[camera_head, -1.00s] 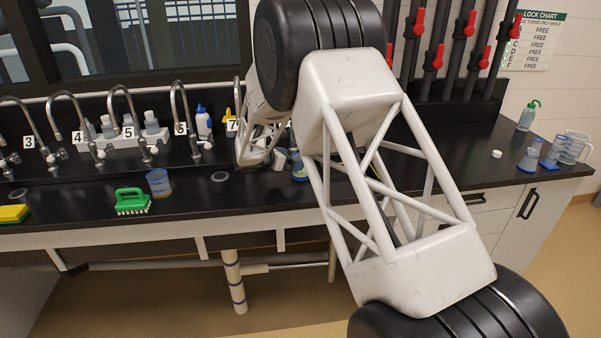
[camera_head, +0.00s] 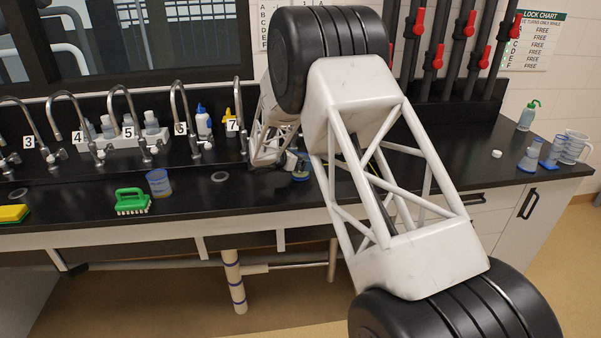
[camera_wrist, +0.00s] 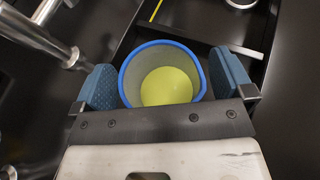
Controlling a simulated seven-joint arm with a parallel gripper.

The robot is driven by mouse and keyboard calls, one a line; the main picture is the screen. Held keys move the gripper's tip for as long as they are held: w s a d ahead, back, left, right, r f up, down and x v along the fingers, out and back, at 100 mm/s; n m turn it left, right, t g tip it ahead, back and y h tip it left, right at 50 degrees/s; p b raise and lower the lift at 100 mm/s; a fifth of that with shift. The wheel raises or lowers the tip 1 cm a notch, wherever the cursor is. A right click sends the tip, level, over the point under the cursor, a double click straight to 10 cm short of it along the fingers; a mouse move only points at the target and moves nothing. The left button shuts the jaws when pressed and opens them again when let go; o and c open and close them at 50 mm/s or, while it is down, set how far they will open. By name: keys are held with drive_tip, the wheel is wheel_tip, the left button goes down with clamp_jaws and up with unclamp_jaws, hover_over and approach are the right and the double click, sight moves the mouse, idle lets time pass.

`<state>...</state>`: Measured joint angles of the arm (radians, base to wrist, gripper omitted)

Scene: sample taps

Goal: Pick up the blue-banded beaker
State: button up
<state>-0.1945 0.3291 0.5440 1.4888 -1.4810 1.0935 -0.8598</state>
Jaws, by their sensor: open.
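A beaker with a blue rim (camera_wrist: 163,45) and yellow-green contents stands between the fingers of my gripper (camera_wrist: 165,78) in the wrist view. I look down into it from above. My gripper is open, with one blue pad on each side, close to the beaker's wall; I cannot tell whether either pad touches. In the head view this beaker (camera_head: 300,176) shows only as a small blue and yellowish patch, mostly hidden by my arm. Another blue-banded beaker (camera_head: 159,183) with yellowish contents stands on the counter further left.
A green brush (camera_head: 132,201) and a yellow sponge (camera_head: 14,213) lie at the counter's left front. Numbered taps line the back; a metal tap (camera_wrist: 50,40) is close at left in the wrist view. A jug (camera_head: 573,148) and other vessels stand far right.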

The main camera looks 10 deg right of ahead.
idle(0.4)
drive_tip(key=c, duration=1.3)
drive_tip(key=shift+r, duration=0.3)
drive_tip(key=shift+s+d+r, duration=0.1)
drive_tip(key=shift+s+r, duration=0.65)
drive_tip(key=shift+s, duration=1.85)
drive_tip(key=shift+s+d+r, duration=0.1)
drive_tip(key=shift+s+r, duration=0.6)
drive_tip(key=shift+s, duration=1.95)
drive_tip(key=shift+s+r, duration=0.75)
drive_tip(key=shift+s, duration=1.85)
drive_tip(key=shift+s, duration=0.15)
drive_tip(key=shift+a, duration=0.1)
